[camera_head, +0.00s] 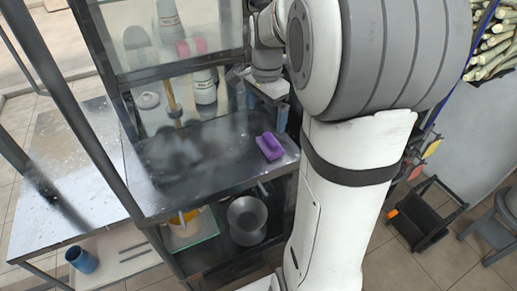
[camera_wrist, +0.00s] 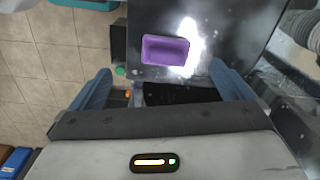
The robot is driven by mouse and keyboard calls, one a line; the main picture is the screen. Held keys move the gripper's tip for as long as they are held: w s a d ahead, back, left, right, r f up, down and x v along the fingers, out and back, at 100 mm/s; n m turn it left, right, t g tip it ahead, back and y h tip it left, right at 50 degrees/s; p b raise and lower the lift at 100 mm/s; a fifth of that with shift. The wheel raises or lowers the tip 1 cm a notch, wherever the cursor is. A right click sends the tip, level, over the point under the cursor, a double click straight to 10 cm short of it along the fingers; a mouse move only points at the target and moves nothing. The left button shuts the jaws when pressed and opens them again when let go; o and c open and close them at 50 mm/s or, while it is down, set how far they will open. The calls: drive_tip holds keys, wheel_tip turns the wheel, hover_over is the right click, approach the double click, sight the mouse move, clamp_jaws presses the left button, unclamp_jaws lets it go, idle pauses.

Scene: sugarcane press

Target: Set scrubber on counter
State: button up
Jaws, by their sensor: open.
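A purple scrubber (camera_head: 270,146) lies on the dark metal counter (camera_head: 222,178), near its right edge. The scrubber also shows in the wrist view (camera_wrist: 165,50), lying flat on the dark surface beside a bright glare spot. My gripper (camera_wrist: 162,85) is open and empty, with its blue fingers spread apart; the scrubber appears beyond and between them. In the head view my gripper (camera_head: 272,100) is partly hidden by my arm, above the counter's back right part, apart from the scrubber.
Bottles (camera_head: 204,88) and a wooden-handled tool (camera_head: 171,97) stand behind the counter. A lower shelf holds a metal bowl (camera_head: 247,218) and a yellow container (camera_head: 185,223). A lighter metal table (camera_head: 75,180) adjoins at left. A black cart (camera_head: 425,213) stands on the floor at right.

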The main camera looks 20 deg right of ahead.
drive_tip(key=s+a+n+t, duration=0.1)
drive_tip(key=s+a+n, duration=0.4)
drive_tip(key=s+n, duration=0.2)
drive_tip(key=s+a+f+n+t, duration=0.1)
drive_tip(key=s+a+n, duration=0.5)
drive_tip(key=s+n, duration=0.2)
drive_tip(key=shift+s+f+t, duration=0.15)
drive_tip(key=shift+s+t, duration=0.15)
drive_tip(key=shift+s, duration=0.65)
drive_tip(key=shift+c, duration=0.2)
